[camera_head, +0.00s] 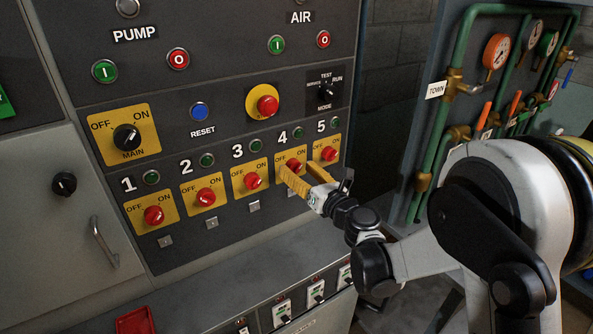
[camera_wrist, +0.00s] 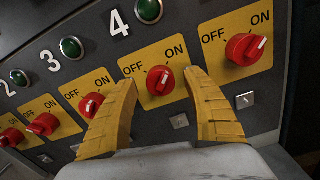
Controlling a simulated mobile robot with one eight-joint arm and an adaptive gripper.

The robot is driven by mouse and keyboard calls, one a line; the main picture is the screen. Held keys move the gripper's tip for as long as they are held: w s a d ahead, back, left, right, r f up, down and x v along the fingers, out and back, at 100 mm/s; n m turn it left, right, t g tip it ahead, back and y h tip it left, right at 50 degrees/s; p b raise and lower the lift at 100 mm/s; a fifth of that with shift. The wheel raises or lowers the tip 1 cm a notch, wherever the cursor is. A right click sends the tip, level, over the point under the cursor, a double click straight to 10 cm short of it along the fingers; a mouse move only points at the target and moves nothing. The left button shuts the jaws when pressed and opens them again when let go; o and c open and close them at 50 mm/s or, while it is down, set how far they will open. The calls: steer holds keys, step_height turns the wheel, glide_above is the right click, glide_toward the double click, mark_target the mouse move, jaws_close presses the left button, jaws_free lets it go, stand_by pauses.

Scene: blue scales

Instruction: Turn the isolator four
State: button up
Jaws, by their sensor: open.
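Isolator four is a red rotary knob (camera_wrist: 159,80) on a yellow plate marked OFF and ON, under the number 4 and a green lamp. In the head view the knob (camera_head: 294,164) is partly hidden by my gripper (camera_head: 298,169). In the wrist view the two yellow fingers of my gripper (camera_wrist: 160,77) are apart, one on each side of knob four. The knob sits between the fingertips with gaps showing; I cannot tell any contact. A pale mark shows on the knob, but its exact setting is unclear.
Isolator five (camera_head: 329,154) is close on the right and isolator three (camera_head: 252,181) on the left. The emergency-type red button (camera_head: 267,105) is above. Green pipes with gauges (camera_head: 496,51) stand at the right. A ledge with switches (camera_head: 282,313) juts out below.

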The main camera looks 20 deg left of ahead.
steer(key=shift+w+a, duration=0.4)
steer(key=shift+a, duration=0.05)
steer(key=c, duration=1.2)
